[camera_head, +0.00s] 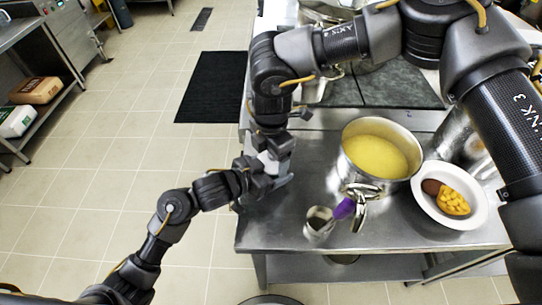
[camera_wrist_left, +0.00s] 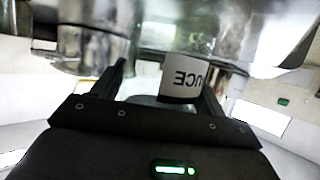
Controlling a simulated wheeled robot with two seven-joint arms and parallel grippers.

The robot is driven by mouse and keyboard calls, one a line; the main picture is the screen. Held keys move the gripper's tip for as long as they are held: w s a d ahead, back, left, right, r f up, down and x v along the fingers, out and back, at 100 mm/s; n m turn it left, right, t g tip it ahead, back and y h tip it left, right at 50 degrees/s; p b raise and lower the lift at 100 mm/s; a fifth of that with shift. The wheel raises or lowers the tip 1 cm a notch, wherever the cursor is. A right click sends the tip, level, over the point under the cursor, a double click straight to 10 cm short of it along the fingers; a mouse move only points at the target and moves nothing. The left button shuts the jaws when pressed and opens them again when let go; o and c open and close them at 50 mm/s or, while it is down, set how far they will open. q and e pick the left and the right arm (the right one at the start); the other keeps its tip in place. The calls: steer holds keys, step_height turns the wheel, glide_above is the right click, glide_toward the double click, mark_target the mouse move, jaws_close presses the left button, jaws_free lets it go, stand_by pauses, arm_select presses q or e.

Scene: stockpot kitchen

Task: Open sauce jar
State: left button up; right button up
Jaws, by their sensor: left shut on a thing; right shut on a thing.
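The sauce jar (camera_wrist_left: 185,80) shows in the left wrist view as a small white cylinder with dark "UCE" lettering, upside down in that picture. My left gripper (camera_wrist_left: 160,84) has it between its two dark fingers and is shut on it. In the head view my left gripper (camera_head: 262,181) is over the left edge of the counter. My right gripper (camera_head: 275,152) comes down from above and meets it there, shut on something. The grippers hide most of what is between them, so I cannot make out the lid or whether it is still on the jar.
On the steel counter (camera_head: 400,232) stand a pot of yellow soup (camera_head: 383,153), a white bowl (camera_head: 427,208) with yellow and brown food, and a metal cup (camera_head: 317,228) beside a purple handle (camera_head: 344,208). The front left of the counter is bare. A black mat (camera_head: 212,88) lies on the floor.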

arm_select(q)
steer(key=shift+f, duration=0.1)
arm_select(e)
steer(key=shift+a+r, duration=0.15)
steer(key=shift+r, duration=0.8)
arm_select(q)
steer(key=shift+f, duration=0.1)
arm_select(e)
step_height(320, 180, up, 3)
steer(key=shift+r, duration=0.2)
steer(key=c, duration=0.6)
steer(key=shift+s+r, duration=0.15)
steer(key=shift+r, duration=0.2)
arm_select(q)
steer(key=o, duration=1.5)
steer(key=shift+c, duration=0.2)
arm_select(e)
steer(key=shift+f, duration=0.1)
arm_select(q)
steer(key=shift+r, duration=0.2)
steer(key=p+v, duration=0.1)
steer(key=v, duration=1.1)
arm_select(e)
steer(key=shift+r, duration=0.6)
